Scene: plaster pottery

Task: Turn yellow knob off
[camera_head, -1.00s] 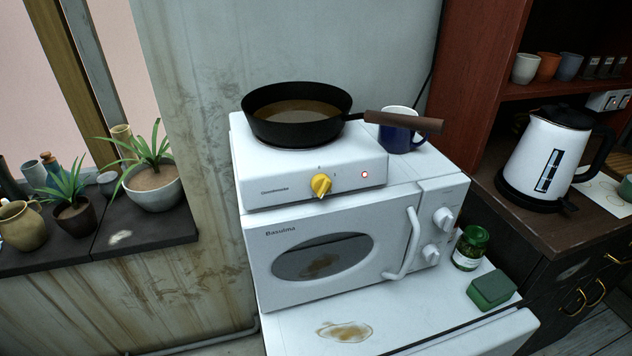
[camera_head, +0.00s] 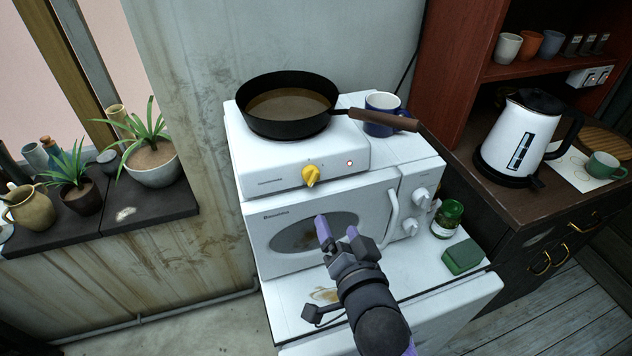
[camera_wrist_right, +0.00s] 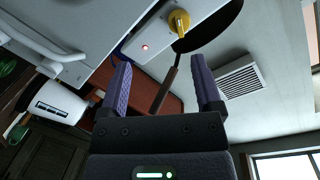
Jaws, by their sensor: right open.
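The yellow knob (camera_head: 311,176) is on the front face of the white hot plate (camera_head: 262,183). A small red light (camera_head: 349,162) glows to its right. My right gripper (camera_head: 338,228) is open and empty, in front of the microwave, below and apart from the knob. In the right wrist view the knob (camera_wrist_right: 179,22) shows near the top, above the gap between my open purple fingers (camera_wrist_right: 162,88), with the red light (camera_wrist_right: 145,47) to its left. My left gripper is not in view.
A black pan (camera_head: 287,106) with brown contents sits on the hot plate, its handle pointing right past a blue mug (camera_head: 381,113). The hot plate stands on a microwave (camera_head: 272,218). A green jar (camera_head: 447,218) and green sponge (camera_head: 462,257) lie at right.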

